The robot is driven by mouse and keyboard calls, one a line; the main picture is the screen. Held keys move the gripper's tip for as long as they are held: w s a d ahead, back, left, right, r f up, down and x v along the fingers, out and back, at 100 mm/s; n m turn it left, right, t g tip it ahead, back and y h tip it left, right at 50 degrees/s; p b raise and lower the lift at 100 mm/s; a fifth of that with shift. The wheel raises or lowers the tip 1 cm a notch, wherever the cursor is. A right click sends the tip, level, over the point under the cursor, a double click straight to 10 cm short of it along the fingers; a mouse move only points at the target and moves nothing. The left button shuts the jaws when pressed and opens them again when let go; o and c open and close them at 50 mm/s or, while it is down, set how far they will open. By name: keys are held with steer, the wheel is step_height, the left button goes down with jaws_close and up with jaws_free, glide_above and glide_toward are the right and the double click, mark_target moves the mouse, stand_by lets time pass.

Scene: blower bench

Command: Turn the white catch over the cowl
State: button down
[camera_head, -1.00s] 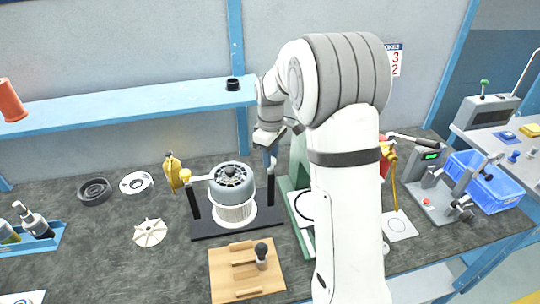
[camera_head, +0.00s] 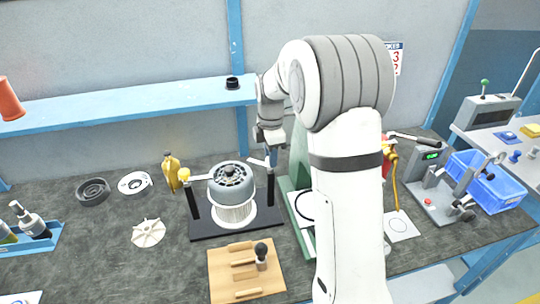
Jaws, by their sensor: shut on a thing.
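The grey cowl (camera_head: 231,174) sits on a white finned drum, between two dark posts on a black base (camera_head: 205,229). The white catch (camera_head: 258,162) is at the top of the right post and points left toward the cowl. My gripper (camera_head: 271,154) is at the top of this post, shut on the catch; its fingertips are small and partly hidden by my arm. Another pale catch (camera_head: 200,178) with a yellow knob stands at the left post and reaches to the cowl's left side.
A wooden block with a dark-knobbed tool (camera_head: 261,252) lies in front. A green stand (camera_head: 299,185) is close on the right, partly behind my arm. A blue shelf (camera_head: 130,101) runs behind.

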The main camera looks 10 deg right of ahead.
steer(key=n, duration=0.4)
steer(key=shift+n+b, duration=0.3)
steer(key=shift+n, duration=1.5)
steer(key=c, duration=1.1)
jaws_free()
step_height(320, 180, up, 8)
steer(key=shift+f+b, duration=0.1)
steer(key=shift+b, duration=0.2)
